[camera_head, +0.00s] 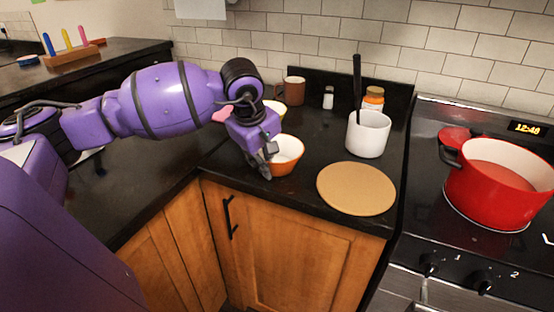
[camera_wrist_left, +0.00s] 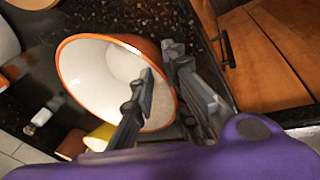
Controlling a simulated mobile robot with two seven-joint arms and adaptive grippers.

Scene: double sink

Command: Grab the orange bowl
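The orange bowl (camera_head: 287,157), white inside, sits on the dark counter near the corner edge. It also shows large in the left wrist view (camera_wrist_left: 95,85). My left gripper (camera_head: 263,166) is at the bowl's left side, pointing down. In the left wrist view my left gripper (camera_wrist_left: 160,68) straddles the rim, one finger inside the bowl and the other outside. A gap shows between the fingers, so it looks open around the wall. My right gripper is not in view.
A yellow bowl (camera_head: 276,107) and a brown mug (camera_head: 293,91) stand behind. A white utensil crock (camera_head: 368,135) and a round tan board (camera_head: 356,189) are to the right. A red pot (camera_head: 493,196) sits on the stove. The counter's front edge is close to the bowl.

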